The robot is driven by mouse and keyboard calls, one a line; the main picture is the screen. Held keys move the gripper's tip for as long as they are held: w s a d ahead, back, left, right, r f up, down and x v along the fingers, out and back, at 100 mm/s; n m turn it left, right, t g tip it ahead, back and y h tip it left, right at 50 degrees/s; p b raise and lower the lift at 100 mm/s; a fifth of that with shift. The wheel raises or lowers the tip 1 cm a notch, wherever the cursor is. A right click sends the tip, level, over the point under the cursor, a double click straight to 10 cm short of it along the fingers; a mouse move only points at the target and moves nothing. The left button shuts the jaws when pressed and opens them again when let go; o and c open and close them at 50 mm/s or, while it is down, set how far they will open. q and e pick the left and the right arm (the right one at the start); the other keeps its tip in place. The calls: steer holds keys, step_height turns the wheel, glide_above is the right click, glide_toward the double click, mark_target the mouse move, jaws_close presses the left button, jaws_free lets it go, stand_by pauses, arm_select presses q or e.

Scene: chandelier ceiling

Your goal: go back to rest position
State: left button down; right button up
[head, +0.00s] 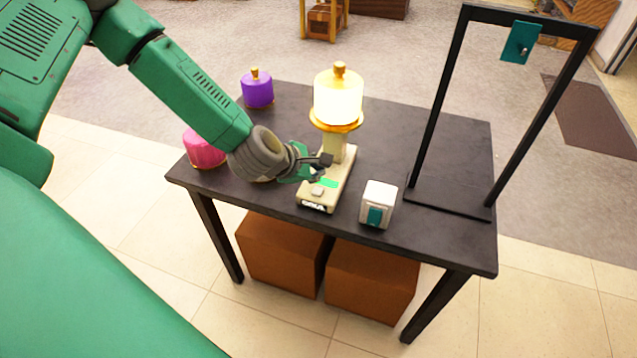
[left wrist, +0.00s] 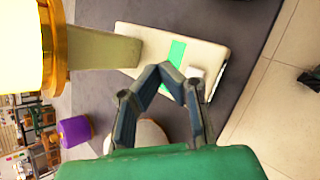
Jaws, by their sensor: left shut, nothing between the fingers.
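My left gripper (head: 318,167) is shut and empty, just left of and above a cream stand (head: 338,178) on the dark table. It also shows in the left wrist view (left wrist: 170,72), its fingertips together near the stand's base. The stand has a green strip and a small light button. A glowing pale lamp with a gold rim and knob (head: 338,97) sits on top of the stand's post. In the left wrist view the lamp (left wrist: 25,45) is at the upper left. My right gripper is not in view.
On the dark table (head: 400,125) stand a purple lidded piece (head: 257,90), a pink one (head: 203,150) partly behind my arm, a white box with a teal switch (head: 378,205), and a black frame (head: 445,100) with a teal plate (head: 520,42). Brown boxes (head: 370,280) lie underneath.

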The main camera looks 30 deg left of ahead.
arm_select(q)
steer(key=shift+r+p, duration=0.4)
steer(key=shift+r, duration=0.35)
steer(key=shift+f, duration=0.1)
steer(key=s+d+f+m+g+b, duration=0.2)
steer(key=s+d+f+m+g, duration=0.15)
steer(key=s+f+m, duration=0.4)
steer(key=s+d+f+m+g+b, duration=0.2)
steer(key=s+d+f+m, duration=0.3)
steer(key=s, duration=0.4)
steer(key=s+a+f+m+g+y+b, duration=0.1)
steer(key=s+a+f+m, duration=0.1)
steer(key=s+m, duration=0.4)
steer(key=s+a+f+m+g+b, duration=0.1)
steer(key=s+a+f+m+g, duration=0.1)
steer(key=s+m, duration=0.5)
steer(key=shift+s+a+f+y, duration=0.2)
steer(key=shift+a+f+y, duration=0.25)
steer(key=shift+a, duration=0.25)
